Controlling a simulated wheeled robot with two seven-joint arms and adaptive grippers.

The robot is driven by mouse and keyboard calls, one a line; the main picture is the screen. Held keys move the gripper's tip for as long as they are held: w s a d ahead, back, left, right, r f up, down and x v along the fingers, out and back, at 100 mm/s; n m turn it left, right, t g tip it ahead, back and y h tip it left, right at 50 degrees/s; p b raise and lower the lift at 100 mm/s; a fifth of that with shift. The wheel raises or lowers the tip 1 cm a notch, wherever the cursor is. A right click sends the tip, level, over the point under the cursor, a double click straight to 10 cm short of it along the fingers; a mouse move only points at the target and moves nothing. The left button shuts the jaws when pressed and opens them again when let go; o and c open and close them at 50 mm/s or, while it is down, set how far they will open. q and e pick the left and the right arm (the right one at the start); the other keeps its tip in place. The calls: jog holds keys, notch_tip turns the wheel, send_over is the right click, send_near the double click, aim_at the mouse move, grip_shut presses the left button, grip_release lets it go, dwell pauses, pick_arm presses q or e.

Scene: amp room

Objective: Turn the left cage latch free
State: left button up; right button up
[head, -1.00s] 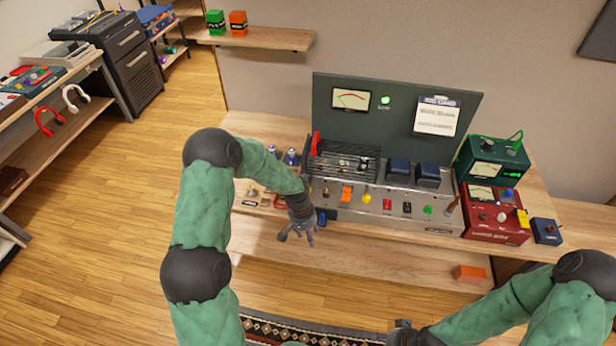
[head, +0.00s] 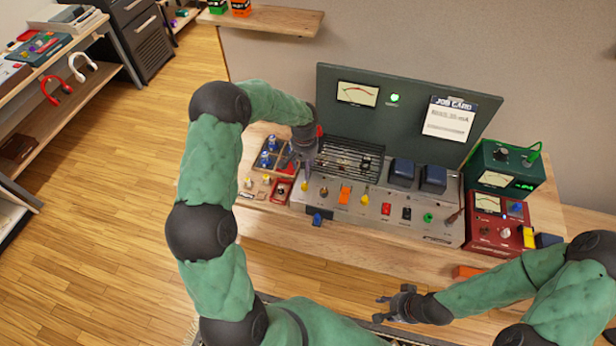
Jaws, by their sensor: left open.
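The black wire cage (head: 352,158) stands on the left of the grey amp chassis (head: 440,229), in front of its dark green upright panel. A red latch-like piece (head: 320,130) shows at the cage's left back corner, mostly hidden by my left wrist. My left gripper (head: 303,170) is open, pointing down at the cage's left side. Whether it touches the cage or latch I cannot tell. My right gripper (head: 380,308) is open and empty, low in front of the bench.
A wooden tray with blue-topped parts (head: 268,154) lies left of the cage. Several coloured switches line the chassis front. A red meter box (head: 497,228) and a green meter box (head: 500,170) stand at the right. An orange block (head: 466,271) lies near the front edge.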

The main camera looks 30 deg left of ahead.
aim_at(305, 184)
pick_arm(q)
notch_tip(305, 184, down, 10)
jog(key=shift+s+b, duration=0.1)
jog(key=shift+b, duration=0.2)
grip_shut()
